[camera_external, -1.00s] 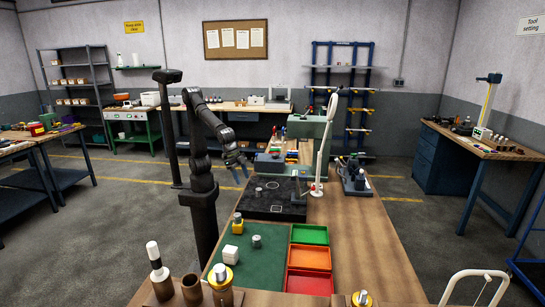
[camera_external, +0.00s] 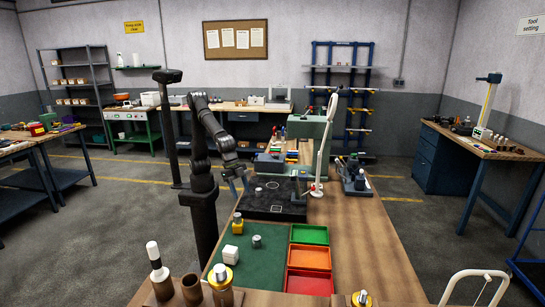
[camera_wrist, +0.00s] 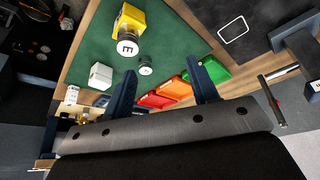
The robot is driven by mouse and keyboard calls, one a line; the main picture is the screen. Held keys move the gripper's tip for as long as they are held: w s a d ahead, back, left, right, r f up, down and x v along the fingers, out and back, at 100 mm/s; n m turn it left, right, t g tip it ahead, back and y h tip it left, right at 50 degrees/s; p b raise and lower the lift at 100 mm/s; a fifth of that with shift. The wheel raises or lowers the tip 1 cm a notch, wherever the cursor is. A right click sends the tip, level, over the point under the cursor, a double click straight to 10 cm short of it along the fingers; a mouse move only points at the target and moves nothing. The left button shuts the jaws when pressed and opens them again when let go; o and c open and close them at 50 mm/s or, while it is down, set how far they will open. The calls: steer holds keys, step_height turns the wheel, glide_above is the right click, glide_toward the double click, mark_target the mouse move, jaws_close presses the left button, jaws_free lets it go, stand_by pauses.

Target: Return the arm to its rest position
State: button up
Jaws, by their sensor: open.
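My gripper (camera_external: 237,186) hangs near the left edge of the bench in the external view, beside the dark plate (camera_external: 272,208). In the wrist view its two blue fingers (camera_wrist: 165,88) stand wide apart with nothing between them. My arm is bent at the elbow, with the forearm sloping down to the right. No object is held.
A green mat (camera_external: 262,268) carries a yellow block (camera_external: 237,222), a white cube (camera_external: 231,253) and a grey cylinder (camera_external: 256,241). Green (camera_external: 309,234), orange (camera_external: 309,258) and red (camera_external: 309,283) trays sit beside it.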

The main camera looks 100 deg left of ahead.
steer(key=w+d+f+m, duration=0.1)
steer(key=w+d+f, duration=0.4)
steer(key=d, duration=0.1)
steer(key=shift+w+d, duration=0.3)
steer(key=shift+d, duration=0.05)
steer(key=shift+r, duration=0.1)
